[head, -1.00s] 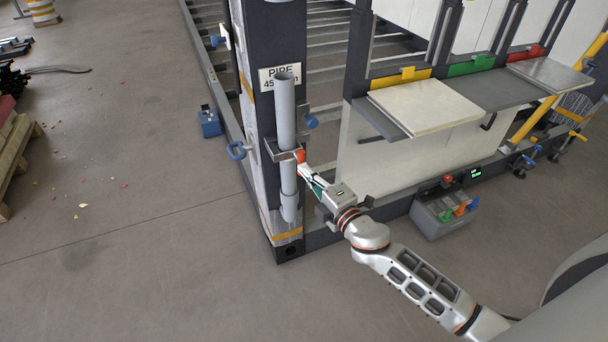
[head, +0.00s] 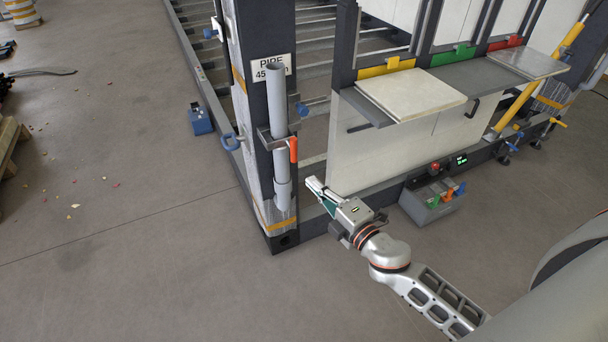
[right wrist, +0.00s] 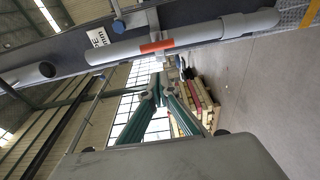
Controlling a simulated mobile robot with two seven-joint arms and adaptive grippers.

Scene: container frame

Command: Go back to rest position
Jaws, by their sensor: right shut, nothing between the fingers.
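My right gripper (head: 317,191) is shut and empty in the head view. It is just right of the dark post (head: 256,95) with the grey pipe (head: 277,110), apart from both. In the right wrist view its closed fingers (right wrist: 160,85) show below the pipe (right wrist: 200,33). The orange handle (head: 293,149) of the clamp (head: 270,141) on the pipe is free of the gripper; it also shows in the right wrist view (right wrist: 157,46). My left gripper is not in view.
A shelf with pale slabs (head: 411,92) stands right of the post. A blue box (head: 200,119) lies left of the frame. The floor (head: 120,240) at the front left is clear.

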